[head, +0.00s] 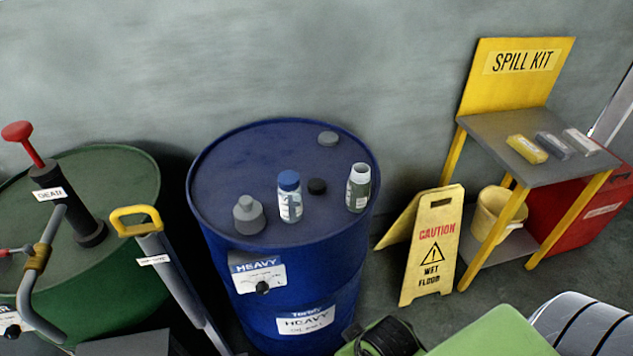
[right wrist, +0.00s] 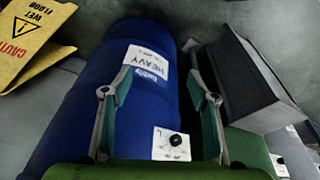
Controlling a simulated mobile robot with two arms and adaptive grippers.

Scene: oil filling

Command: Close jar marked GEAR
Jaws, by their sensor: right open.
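Two small jars stand upright on the top of the blue HEAVY drum (head: 225,170). One jar (head: 289,198) has a blue lid on. The other jar (head: 358,190) has a green-grey label and an open white mouth. Its lettering is too small to read, so I cannot tell which is marked GEAR. A loose black lid (head: 317,186) lies between them. My right gripper (right wrist: 162,78) is open and empty, with the blue drum's side (right wrist: 105,85) seen between and beyond its fingers. No jar shows in the right wrist view. My left gripper is not in view.
A green drum with a pump (head: 75,205) and a yellow-handled pump (head: 140,222) stand left. A wet-floor sign (head: 432,250) and spill-kit stand (head: 520,145) stand right.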

